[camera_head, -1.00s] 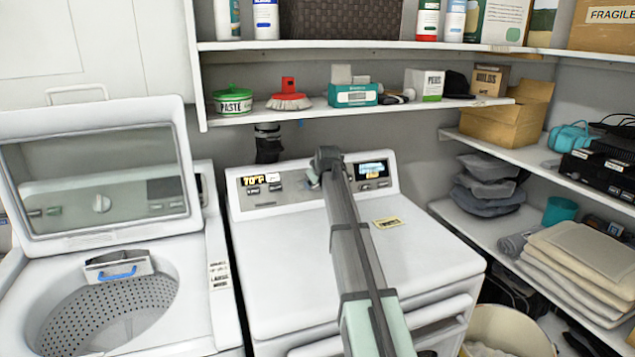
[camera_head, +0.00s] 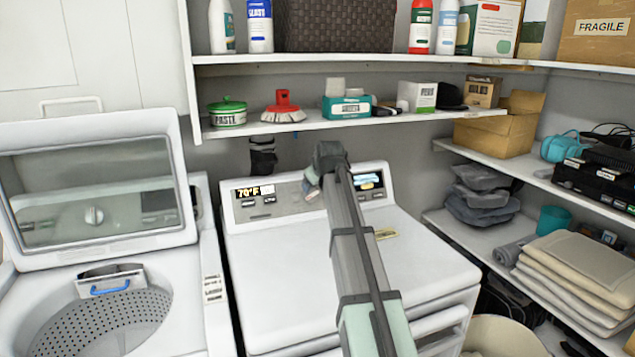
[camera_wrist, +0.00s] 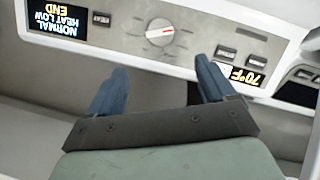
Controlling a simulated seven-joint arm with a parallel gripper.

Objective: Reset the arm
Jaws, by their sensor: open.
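My arm reaches out over the white dryer (camera_head: 285,255) in the head view, and its end hides part of the control panel. My gripper (camera_head: 311,182) is small and partly hidden there, in front of the panel. In the wrist view, my gripper (camera_wrist: 165,82) is open, with two blue fingers apart and nothing between them. The control panel (camera_wrist: 200,40) appears upside down beyond the fingers, with a round dial (camera_wrist: 160,32) just past the gap. I cannot tell whether a finger touches the panel.
A washer (camera_head: 190,320) with its lid (camera_head: 100,190) raised stands at left. A shelf (camera_head: 350,122) with several items hangs above the dryer. Side shelves at right hold a cardboard box (camera_head: 500,130) and folded cloths (camera_head: 580,265). The dryer's top is mostly clear.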

